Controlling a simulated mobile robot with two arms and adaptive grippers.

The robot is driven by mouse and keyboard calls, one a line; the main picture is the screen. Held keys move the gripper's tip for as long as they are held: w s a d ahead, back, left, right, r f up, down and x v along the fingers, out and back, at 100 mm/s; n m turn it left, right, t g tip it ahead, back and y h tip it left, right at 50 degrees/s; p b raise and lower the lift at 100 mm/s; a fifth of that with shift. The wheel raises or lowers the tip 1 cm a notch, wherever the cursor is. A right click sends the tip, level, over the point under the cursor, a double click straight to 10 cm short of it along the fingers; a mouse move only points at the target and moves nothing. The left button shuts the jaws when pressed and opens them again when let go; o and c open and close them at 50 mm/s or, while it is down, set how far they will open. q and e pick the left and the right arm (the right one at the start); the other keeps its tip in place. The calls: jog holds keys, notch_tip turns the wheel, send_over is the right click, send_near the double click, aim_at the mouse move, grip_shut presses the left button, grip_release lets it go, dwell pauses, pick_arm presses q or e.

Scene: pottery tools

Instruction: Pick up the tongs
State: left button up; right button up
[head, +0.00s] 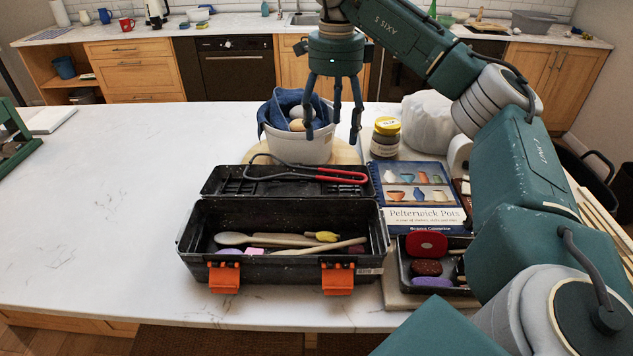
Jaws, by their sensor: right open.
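The tongs (336,175), with dark metal arms and red handles, lie across the open lid (214,182) of a black toolbox. Their red handle ends point right and the dark looped end is at the left. My right gripper (332,130) hangs down from the upper right with its fingers spread, empty. In the picture it is above the tongs and in front of the white bucket, apart from the tongs. My left gripper is not in view.
The toolbox (193,262) holds wooden tools and a spoon. Behind it stands a white bucket (305,150) with blue cloth. A pottery book (417,196), a yellow-lidded jar (386,137) and a small black tray (445,287) are to the right.

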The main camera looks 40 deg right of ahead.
notch_tip(320, 180, down, 6)
jog(key=shift+d+f, duration=0.1)
jog(key=shift+f, duration=0.1)
jog(key=shift+d+f, duration=0.1)
jog(key=shift+f, duration=0.55)
jog(key=f, duration=0.2)
jog(key=d+f+p, duration=0.1)
jog(key=f, duration=0.1)
jog(key=shift+f, duration=0.55)
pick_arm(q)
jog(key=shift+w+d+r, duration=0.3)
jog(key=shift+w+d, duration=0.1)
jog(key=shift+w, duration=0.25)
pick_arm(e)
jog(key=shift+a, duration=0.1)
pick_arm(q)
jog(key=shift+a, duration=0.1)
pick_arm(e)
jog(key=c, duration=1.3)
